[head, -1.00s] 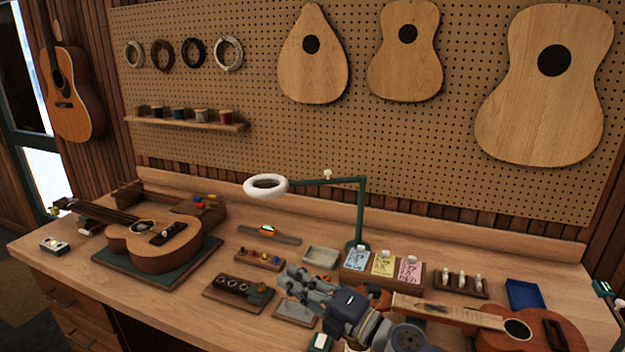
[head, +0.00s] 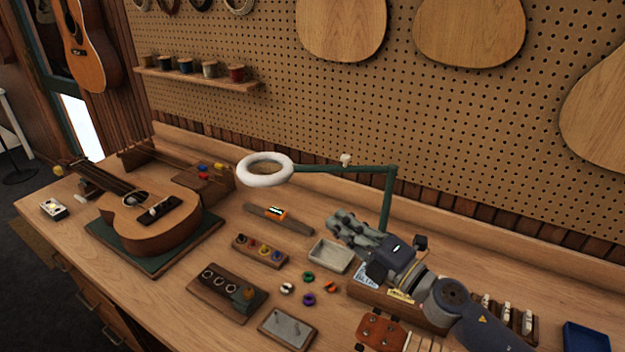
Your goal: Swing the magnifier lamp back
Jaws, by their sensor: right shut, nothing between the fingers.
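The magnifier lamp has a white ring head (head: 265,169) on a green arm (head: 335,169) with a small pale knob (head: 345,160). Its green post (head: 387,205) rises at the right end of the arm. The ring hangs over the middle of the bench, right of the ukulele on the mat. My right gripper (head: 340,226) is shut and empty. In the picture it lies below the lamp arm and left of the post, and hides the post's lower part. I cannot tell if it touches the post. My left gripper is not in view.
A ukulele (head: 150,220) lies on a green mat (head: 150,262) at left. A grey tray (head: 331,255), a peg block (head: 260,250), a dark wooden holder (head: 227,292) and several small coloured rings crowd the middle. A pegboard (head: 440,120) stands behind.

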